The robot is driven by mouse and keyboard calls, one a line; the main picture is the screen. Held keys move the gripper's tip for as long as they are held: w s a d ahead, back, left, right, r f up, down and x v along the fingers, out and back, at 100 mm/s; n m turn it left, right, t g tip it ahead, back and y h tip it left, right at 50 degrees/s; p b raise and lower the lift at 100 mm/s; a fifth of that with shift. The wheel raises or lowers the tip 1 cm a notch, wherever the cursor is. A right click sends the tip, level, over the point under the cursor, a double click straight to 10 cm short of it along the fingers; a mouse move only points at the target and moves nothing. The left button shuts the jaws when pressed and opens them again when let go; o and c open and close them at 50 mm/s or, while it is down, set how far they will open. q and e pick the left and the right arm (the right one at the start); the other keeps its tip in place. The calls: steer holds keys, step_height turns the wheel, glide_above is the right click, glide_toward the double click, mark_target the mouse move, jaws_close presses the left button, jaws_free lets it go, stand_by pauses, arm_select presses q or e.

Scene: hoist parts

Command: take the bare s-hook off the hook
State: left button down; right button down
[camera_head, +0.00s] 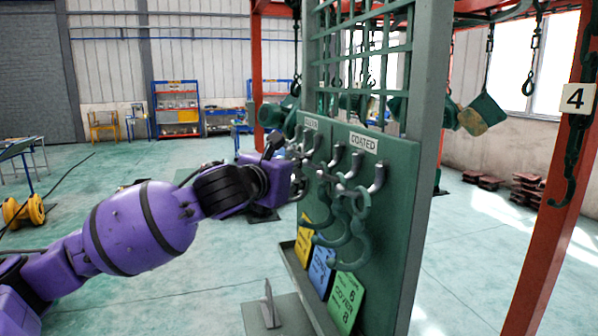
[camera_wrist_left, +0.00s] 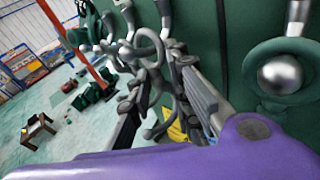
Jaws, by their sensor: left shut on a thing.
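The green board (camera_head: 395,215) carries a row of grey metal hooks (camera_head: 377,178). A bare grey s-hook (camera_wrist_left: 158,98) shows in the left wrist view, between the fingers of my left gripper (camera_wrist_left: 165,92). The gripper is shut on it, in front of the board. Its upper part is close to the grey board hooks; I cannot tell whether it still touches one. In the head view my left gripper (camera_head: 300,163) is at the board's left side, and its fingers and the s-hook are largely hidden or too small to tell. My right gripper is not in view.
Green coated s-hooks (camera_head: 358,240) hang just right of my gripper, close to it. A "COATED" label (camera_head: 363,143) is above them. Yellow, blue and green cards (camera_head: 346,302) stand below. A red post (camera_head: 553,170) is at the right. Open floor lies left of the board.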

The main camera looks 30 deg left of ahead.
arm_select(q)
steer(key=shift+s+a+r, duration=0.1)
steer(key=shift+r, duration=0.05)
stand_by(0.3)
steer(key=shift+s+a+r+m+g, duration=0.3)
steer(key=shift+s+a+m+g, duration=0.1)
steer(key=shift+s, duration=0.15)
steer(key=shift+a, duration=0.15)
steer(key=shift+s+a+r, duration=0.3)
steer(key=shift+s+r, duration=0.05)
steer(key=shift+s, duration=0.15)
steer(key=shift+a, duration=0.1)
stand_by(0.3)
steer(key=shift+s+a+r, duration=0.25)
steer(key=shift+s+a, duration=0.35)
steer(key=shift+s, duration=0.15)
